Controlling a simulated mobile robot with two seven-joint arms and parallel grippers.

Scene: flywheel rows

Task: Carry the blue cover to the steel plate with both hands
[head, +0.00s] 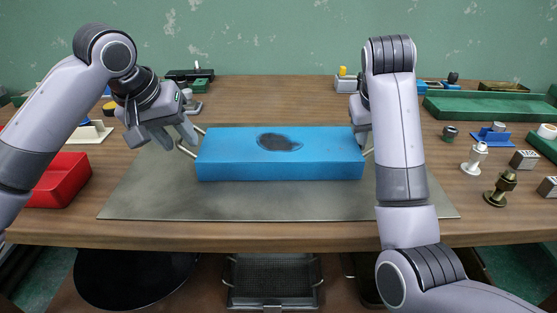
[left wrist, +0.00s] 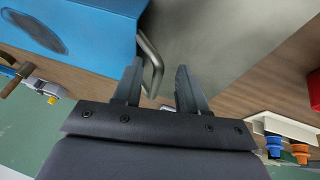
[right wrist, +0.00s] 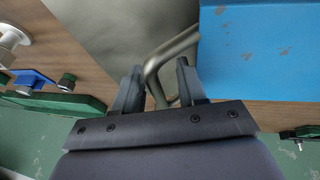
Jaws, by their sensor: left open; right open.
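The blue cover (head: 225,165) is a long box with a dark worn patch on top and a bent metal handle at each end. It appears to rest level on the grey steel plate (head: 150,195). My left gripper (head: 172,136) is open at the left handle (head: 187,150); in the left wrist view that handle (left wrist: 153,62) reaches between the fingers, closer to one of them. My right gripper (right wrist: 160,88) is open, with the right handle (right wrist: 158,66) between its fingers. In the head view my right arm hides most of that gripper and handle.
A red bin (head: 68,182) stands left of the plate. Green trays (head: 475,105), a white spool-like part (head: 474,158) and a brass part (head: 499,189) are on the right. A wire basket (head: 272,280) is below the table. The plate's front strip is clear.

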